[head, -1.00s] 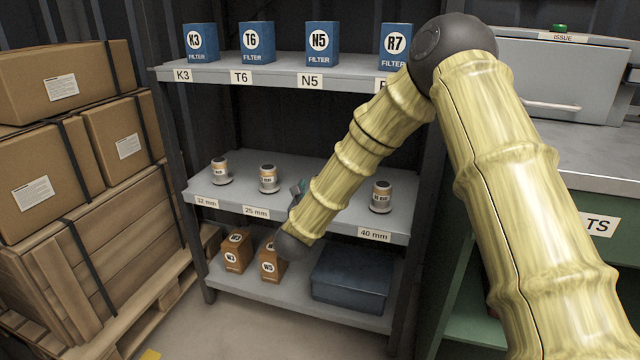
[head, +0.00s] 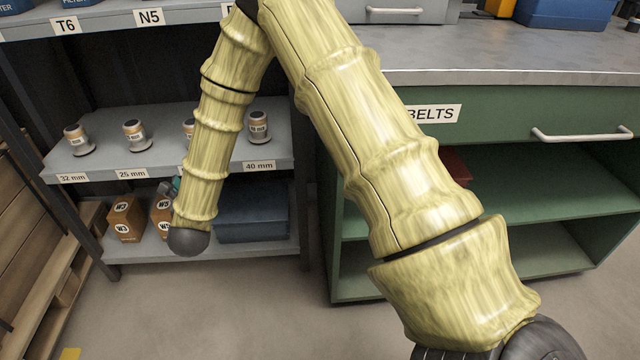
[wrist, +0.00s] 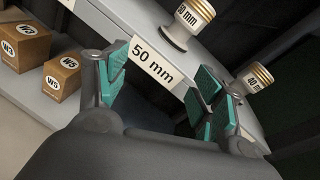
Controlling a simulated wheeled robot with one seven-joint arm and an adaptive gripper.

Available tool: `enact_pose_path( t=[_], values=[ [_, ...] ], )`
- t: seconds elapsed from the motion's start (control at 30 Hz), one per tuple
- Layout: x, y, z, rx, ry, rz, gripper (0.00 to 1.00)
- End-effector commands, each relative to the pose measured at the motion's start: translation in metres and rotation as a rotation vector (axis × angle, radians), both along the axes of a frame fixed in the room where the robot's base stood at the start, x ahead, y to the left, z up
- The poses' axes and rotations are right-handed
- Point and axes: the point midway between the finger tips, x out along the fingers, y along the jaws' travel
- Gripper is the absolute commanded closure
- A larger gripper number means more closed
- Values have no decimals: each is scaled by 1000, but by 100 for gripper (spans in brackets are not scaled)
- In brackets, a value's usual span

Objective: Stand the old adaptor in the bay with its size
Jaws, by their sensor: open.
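In the head view this adaptor (head: 188,127) is partly hidden by my arm. Other adaptors stand in the 32 mm (head: 76,138), 25 mm (head: 136,135) and 40 mm (head: 258,127) bays. My gripper (wrist: 160,85) is open and empty, with its teal pads in front of the shelf edge, short of the adaptor. In the head view my arm mostly hides the gripper.
Filter boxes (head: 124,219) and a dark blue bin (head: 252,212) sit on the lower shelf. A green bench (head: 490,120) with a belts drawer stands at the right. The floor in front is clear.

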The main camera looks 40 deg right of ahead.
Motion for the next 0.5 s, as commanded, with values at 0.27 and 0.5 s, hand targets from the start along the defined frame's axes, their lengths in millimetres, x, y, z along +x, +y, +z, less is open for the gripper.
enact_pose_path(
  t=[0.27,0.5],
  values=[
    [-64,9,-122,-485,448,311,32],
    [-143,10,-211,-897,758,665,32]
  ],
)
